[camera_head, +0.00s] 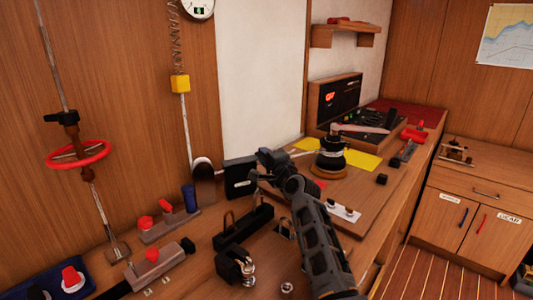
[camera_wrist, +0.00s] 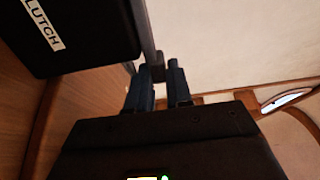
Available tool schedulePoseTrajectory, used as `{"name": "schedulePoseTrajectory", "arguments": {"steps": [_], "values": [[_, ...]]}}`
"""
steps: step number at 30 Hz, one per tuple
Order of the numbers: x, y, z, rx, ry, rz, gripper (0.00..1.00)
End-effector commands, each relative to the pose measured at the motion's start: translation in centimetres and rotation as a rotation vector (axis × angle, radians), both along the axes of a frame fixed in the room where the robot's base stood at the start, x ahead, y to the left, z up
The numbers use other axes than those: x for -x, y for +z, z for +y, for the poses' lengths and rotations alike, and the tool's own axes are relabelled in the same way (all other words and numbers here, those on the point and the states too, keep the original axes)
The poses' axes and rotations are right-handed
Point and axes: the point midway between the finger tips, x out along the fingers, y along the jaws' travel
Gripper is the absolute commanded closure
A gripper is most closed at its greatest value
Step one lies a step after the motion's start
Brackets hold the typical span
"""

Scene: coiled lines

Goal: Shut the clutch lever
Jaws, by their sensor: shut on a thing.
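The black clutch box (camera_wrist: 85,25), with a white label of which "LUTCH" shows, fills the upper left of the wrist view. In the head view, a black box with a small white label (camera_head: 239,178) stands against the wall, just left of my gripper (camera_head: 265,160). In the wrist view, the grey clutch lever (camera_wrist: 147,35) runs down beside the box to a dark end between my fingers. My gripper (camera_wrist: 160,85) is shut on that end. The fingers hide part of the lever, and its exact angle is hard to tell.
A dark winch (camera_head: 331,155) stands just right of my gripper on the wooden counter. A black bracket (camera_head: 243,226) and red-knobbed levers (camera_head: 155,222) lie to the left. A red handwheel (camera_head: 79,154) is on a slanted shaft.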

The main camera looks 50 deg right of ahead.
Motion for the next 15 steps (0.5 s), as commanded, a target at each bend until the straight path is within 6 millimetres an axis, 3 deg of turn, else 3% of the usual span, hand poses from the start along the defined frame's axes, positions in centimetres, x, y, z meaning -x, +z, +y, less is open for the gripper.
{"name": "schedulePoseTrajectory", "arguments": {"steps": [14,15], "values": [[0.03,-0.37,0.03,-0.014,0.000,-0.002,1.00],[0.03,-0.38,0.03,-0.014,0.000,-0.002,0.77]]}}
